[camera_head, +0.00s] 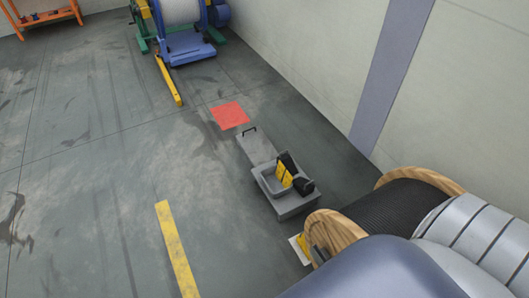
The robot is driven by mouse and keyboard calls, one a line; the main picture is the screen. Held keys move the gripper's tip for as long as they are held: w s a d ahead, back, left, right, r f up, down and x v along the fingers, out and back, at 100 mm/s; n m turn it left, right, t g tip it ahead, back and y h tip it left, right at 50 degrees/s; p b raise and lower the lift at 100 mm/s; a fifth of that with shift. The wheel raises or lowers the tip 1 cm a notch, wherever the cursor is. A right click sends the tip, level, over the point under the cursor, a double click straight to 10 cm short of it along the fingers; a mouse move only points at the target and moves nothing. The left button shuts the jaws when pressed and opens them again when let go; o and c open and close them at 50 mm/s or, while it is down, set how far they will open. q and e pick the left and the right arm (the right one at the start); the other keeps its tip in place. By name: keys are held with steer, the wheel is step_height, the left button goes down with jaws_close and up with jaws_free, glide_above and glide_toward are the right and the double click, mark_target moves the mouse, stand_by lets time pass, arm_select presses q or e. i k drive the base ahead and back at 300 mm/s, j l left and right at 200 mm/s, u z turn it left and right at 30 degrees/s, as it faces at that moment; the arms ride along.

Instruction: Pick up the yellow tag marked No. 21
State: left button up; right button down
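Two yellow objects could be the tag. One is a yellow piece (284,174) standing in a grey open tray on a low grey cart, beside a black object (291,164). The other is a small yellow piece (303,246) on a pale sheet by the near wooden reel, partly hidden by the reel. Both are too small for any number to be read, so I cannot tell which is No. 21. Neither of my grippers can be made out in this view.
The grey cart (256,149) stands mid-floor near the wall. A wooden reel of black cable (392,207) fills the lower right. A blue-green reel stand (190,50) is at the back, beyond a red floor patch (229,115). Left floor is open, with a yellow stripe (176,250).

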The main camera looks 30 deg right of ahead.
mark_target(280, 169)
steer(key=i, duration=2)
steer(key=i+z, duration=0.35)
steer(key=i+j+z, duration=0.45)
steer(key=i+z, duration=0.2)
steer(key=i, duration=0.1)
